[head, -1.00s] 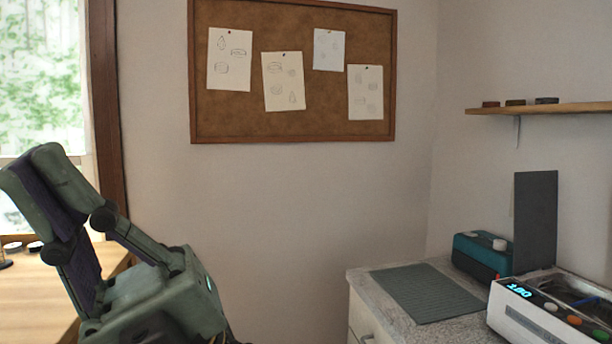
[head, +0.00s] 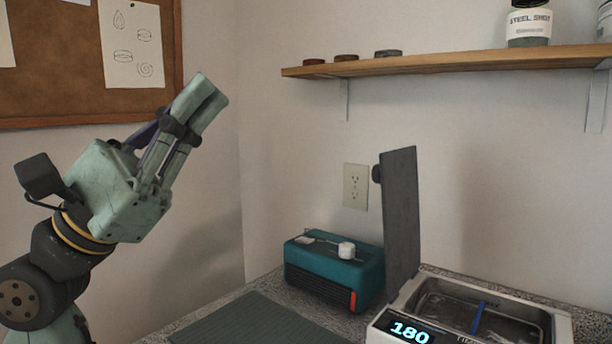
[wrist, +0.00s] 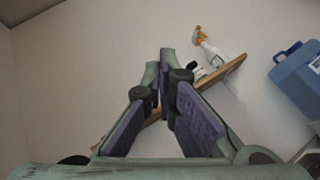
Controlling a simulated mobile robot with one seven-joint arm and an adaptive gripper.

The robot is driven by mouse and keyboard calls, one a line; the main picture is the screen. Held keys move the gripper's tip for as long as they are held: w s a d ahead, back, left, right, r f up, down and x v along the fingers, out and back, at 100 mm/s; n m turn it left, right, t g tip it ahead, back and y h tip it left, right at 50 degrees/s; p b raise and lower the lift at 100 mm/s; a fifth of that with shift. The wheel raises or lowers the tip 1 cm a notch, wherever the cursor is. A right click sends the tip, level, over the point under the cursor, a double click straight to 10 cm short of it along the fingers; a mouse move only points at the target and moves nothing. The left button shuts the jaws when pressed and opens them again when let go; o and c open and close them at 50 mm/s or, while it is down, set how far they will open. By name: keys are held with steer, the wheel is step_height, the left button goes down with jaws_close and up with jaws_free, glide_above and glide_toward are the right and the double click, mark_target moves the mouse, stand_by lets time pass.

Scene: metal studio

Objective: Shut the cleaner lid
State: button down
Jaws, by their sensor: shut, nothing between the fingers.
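The cleaner (head: 545,312) is a white tank with a lit "180" display, at the lower right of the head view. Its grey lid (head: 400,215) stands upright and open at the tank's left end, with a dark knob on its far face. A blue strip lies in the open basin. My gripper (head: 212,92) is raised at the left, pointing up and to the right, well apart from the lid. Its fingers are shut and empty; the wrist view also shows the gripper (wrist: 164,60), with the fingertips close together. The cleaner does not show in the wrist view.
A teal box (head: 335,272) with a white knob stands left of the lid. A grey mat (head: 255,325) lies on the counter in front. A wooden shelf (head: 450,62) with small discs and a jar (head: 529,22) hangs above. A blue container (wrist: 298,82) shows in the wrist view.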

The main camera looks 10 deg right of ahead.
steer(key=w+d+f+m+t+y, duration=0.1)
steer(key=w+d+f+t+y, duration=0.1)
steer(key=w+d+f+y, duration=0.3)
steer(key=w+d+f+m+t+y, duration=0.1)
steer(key=w+f+y, duration=0.15)
steer(key=w, duration=0.45)
steer(key=w+d+f+t+y, duration=0.2)
steer(key=w+d+f+y, duration=0.15)
steer(key=w, duration=0.25)
steer(key=w+d+p, duration=0.1)
steer(key=d+p, duration=0.3)
steer(key=d, duration=0.7)
steer(key=shift+w+m, duration=0.15)
steer(key=shift+m, duration=0.15)
steer(key=shift+r, duration=0.15)
